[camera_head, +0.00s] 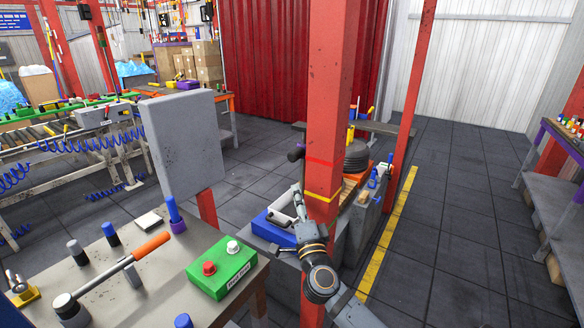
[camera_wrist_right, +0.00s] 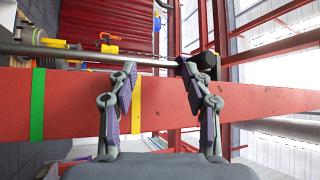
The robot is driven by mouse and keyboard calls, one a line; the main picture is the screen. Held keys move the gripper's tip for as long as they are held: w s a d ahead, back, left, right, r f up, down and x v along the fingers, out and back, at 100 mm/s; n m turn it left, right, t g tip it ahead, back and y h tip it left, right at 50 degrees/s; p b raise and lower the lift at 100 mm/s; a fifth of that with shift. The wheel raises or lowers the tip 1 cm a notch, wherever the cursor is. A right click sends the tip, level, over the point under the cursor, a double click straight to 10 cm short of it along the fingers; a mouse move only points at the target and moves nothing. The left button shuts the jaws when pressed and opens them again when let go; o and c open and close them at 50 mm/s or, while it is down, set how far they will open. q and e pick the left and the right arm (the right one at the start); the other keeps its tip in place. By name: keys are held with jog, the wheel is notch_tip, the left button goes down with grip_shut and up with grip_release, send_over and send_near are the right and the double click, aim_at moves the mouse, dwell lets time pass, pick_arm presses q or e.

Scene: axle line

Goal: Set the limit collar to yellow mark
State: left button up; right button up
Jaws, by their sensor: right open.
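The limit collar looks to be the black piece (camera_wrist_right: 207,65) on a thin grey rod (camera_wrist_right: 85,52) alongside the red post (camera_wrist_right: 260,105). The yellow mark (camera_wrist_right: 136,105) also shows in the wrist view, left of the black piece. My right gripper (camera_wrist_right: 160,70) is open, its fingertips near the rod, one close to the black piece. My left gripper is out of view.
A green band (camera_wrist_right: 37,105) circles the post farther left in the wrist view. A table (camera_head: 135,295) with a green button box (camera_head: 222,270) and an orange-handled lever (camera_head: 150,246) stands at the front left. A blue bin (camera_head: 272,228) is by the post. The right floor is open.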

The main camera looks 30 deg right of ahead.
aim_at(294, 160)
jog(key=s+a+r+m+g, duration=0.1)
jog(key=s+r+m, duration=0.1)
jog(key=r+m, duration=0.15)
jog(key=s+a+r+m, duration=0.1)
jog(key=s+r+m, duration=0.1)
jog(key=r, duration=0.3)
jog(key=p+x, duration=0.1)
jog(key=x, duration=0.5)
jog(key=p+x, duration=0.1)
jog(key=x, duration=0.2)
jog(key=shift+w+a+f+p, duration=0.1)
jog(key=shift+w+f+p, duration=0.2)
jog(key=shift+f, duration=0.05)
jog(key=shift+w+y, duration=0.3)
jog(key=shift+w, duration=0.2)
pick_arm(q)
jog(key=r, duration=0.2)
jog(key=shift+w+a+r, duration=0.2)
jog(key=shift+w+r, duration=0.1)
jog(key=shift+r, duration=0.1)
pick_arm(e)
grip_shut()
